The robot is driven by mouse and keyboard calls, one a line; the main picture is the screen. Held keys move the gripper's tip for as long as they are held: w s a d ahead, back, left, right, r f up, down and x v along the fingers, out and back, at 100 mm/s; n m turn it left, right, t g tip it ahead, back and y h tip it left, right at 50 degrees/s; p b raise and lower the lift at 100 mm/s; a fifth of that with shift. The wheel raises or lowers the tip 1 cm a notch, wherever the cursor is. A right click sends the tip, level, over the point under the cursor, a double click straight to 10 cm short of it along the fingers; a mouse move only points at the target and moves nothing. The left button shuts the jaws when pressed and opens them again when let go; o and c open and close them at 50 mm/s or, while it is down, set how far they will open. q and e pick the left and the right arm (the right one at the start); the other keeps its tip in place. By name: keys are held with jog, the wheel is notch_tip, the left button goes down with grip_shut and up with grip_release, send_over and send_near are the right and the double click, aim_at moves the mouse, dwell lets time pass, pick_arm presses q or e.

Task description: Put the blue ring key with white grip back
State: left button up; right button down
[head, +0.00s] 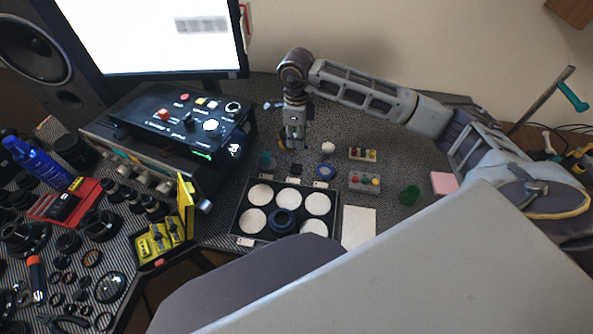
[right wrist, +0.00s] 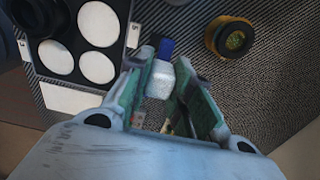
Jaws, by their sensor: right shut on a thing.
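The blue ring key with white grip shows in the right wrist view, its white grip (right wrist: 160,79) between my right gripper's fingers (right wrist: 172,92) and its blue end (right wrist: 166,48) pointing away from the gripper. My right gripper (head: 293,146) is shut on it. In the head view the gripper points down over the mat behind the black tray, and I cannot make out the key there. Whether the key touches the mat is unclear. My left gripper is not in view.
The black tray (head: 234,222) with white round pads and a dark ring is in front of the gripper. An orange-and-black ring part (right wrist: 230,37) lies nearby. A control box (head: 185,125) stands left.

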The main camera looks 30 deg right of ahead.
notch_tip(320, 180, down, 6)
jog(key=shift+r, duration=0.1)
jog(key=shift+f, duration=0.25)
dwell(0.4)
jog(key=shift+f, duration=1.85)
jog(key=shift+f, duration=0.1)
